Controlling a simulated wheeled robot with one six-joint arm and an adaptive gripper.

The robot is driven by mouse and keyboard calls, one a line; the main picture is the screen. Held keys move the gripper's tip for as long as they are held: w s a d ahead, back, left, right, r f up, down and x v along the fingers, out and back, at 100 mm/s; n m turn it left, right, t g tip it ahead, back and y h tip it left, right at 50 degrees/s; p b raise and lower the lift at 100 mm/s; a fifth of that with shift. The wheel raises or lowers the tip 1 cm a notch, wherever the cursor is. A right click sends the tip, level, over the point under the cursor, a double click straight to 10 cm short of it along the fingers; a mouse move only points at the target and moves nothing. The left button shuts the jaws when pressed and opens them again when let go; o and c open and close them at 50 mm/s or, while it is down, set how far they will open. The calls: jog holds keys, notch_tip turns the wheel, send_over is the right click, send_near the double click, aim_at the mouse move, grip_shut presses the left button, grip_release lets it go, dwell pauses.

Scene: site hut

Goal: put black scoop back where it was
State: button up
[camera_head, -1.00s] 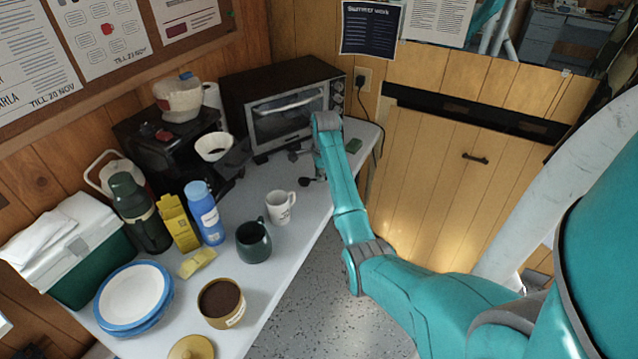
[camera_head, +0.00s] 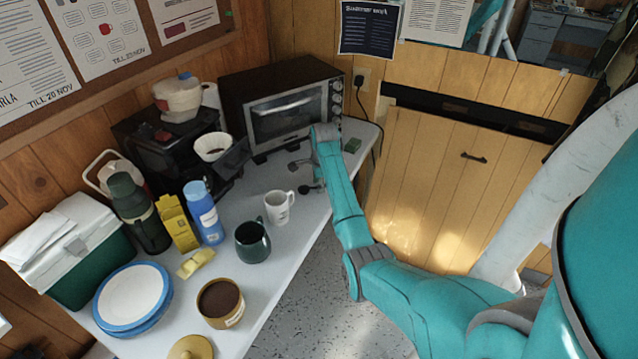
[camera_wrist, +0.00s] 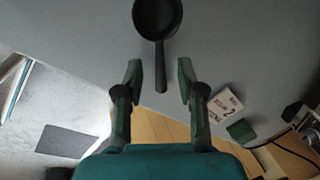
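The black scoop (camera_head: 304,189) is by the table's right edge, partly hidden by my arm in the head view. In the wrist view its round bowl is at the top, and the black scoop's handle (camera_wrist: 160,72) points down between my fingertips. My gripper (camera_wrist: 160,82) is open, with a gap on each side of the handle. In the head view my gripper (camera_head: 300,166) is above the table in front of the oven, and its fingers are partly hidden. I cannot tell whether the scoop rests on the table (camera_head: 292,238).
A white mug (camera_head: 279,207) and a dark green mug (camera_head: 252,241) stand nearby. A brown tub (camera_head: 220,300) stands nearer the front. The toaster oven (camera_head: 285,115) is behind. A green block (camera_wrist: 240,130) and a white printed item (camera_wrist: 224,104) lie right of my gripper.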

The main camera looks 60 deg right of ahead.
notch_tip(320, 180, up, 12)
jog(key=s+a, duration=0.1)
jog(key=shift+s+a, duration=0.2)
jog(key=shift+s, duration=0.2)
dwell(0.6)
